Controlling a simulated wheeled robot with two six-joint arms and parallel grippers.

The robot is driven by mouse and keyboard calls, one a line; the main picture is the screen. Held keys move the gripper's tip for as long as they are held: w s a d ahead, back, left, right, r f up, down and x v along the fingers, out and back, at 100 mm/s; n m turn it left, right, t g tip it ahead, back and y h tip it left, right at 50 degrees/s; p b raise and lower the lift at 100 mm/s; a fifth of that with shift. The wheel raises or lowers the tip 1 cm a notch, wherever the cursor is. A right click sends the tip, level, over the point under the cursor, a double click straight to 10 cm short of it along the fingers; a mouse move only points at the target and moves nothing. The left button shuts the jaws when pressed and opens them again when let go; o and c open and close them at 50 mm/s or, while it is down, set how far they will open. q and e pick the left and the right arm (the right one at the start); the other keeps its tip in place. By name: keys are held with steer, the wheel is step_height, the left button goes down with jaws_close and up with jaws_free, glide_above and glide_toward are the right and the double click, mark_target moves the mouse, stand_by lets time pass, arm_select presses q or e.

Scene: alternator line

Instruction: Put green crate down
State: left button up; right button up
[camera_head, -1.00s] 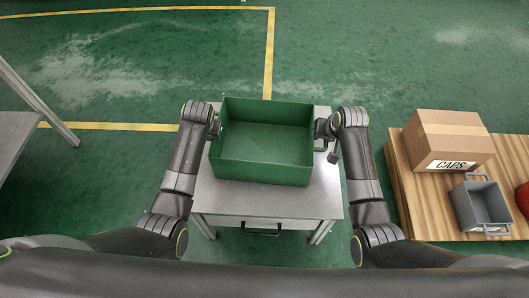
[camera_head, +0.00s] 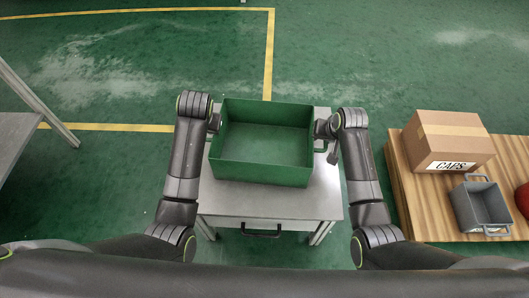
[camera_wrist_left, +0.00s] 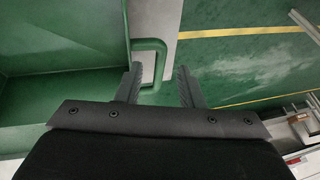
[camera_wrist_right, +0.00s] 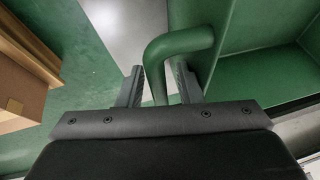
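The green crate (camera_head: 262,172) is upright and empty on the grey metal table (camera_head: 265,203), and appears to rest on its top. My left gripper (camera_head: 215,124) is at the crate's left side. In the left wrist view its fingers (camera_wrist_left: 160,88) are spread, with the green handle (camera_wrist_left: 150,44) between them and a gap on the right. My right gripper (camera_head: 325,129) is at the crate's right side. In the right wrist view its fingers (camera_wrist_right: 158,88) are also apart, with the other handle (camera_wrist_right: 180,42) between them. The crate's underside is hidden.
At right, a wooden pallet (camera_head: 408,205) bears a cardboard box (camera_head: 447,140) marked CAPS, a grey bin (camera_head: 480,207) and a red object (camera_head: 523,198) cut by the picture edge. A grey bench (camera_head: 14,135) stands at far left. The floor behind the table is clear.

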arm_select(q)
steer(key=shift+s+r, duration=0.2)
steer(key=shift+r, duration=0.2)
arm_select(e)
steer(key=shift+a, duration=0.1)
steer(key=shift+r, duration=0.2)
steer(key=v, duration=1.1)
steer(key=shift+s+r, duration=0.15)
steer(key=shift+r, duration=0.15)
arm_select(q)
steer(key=shift+r, duration=0.1)
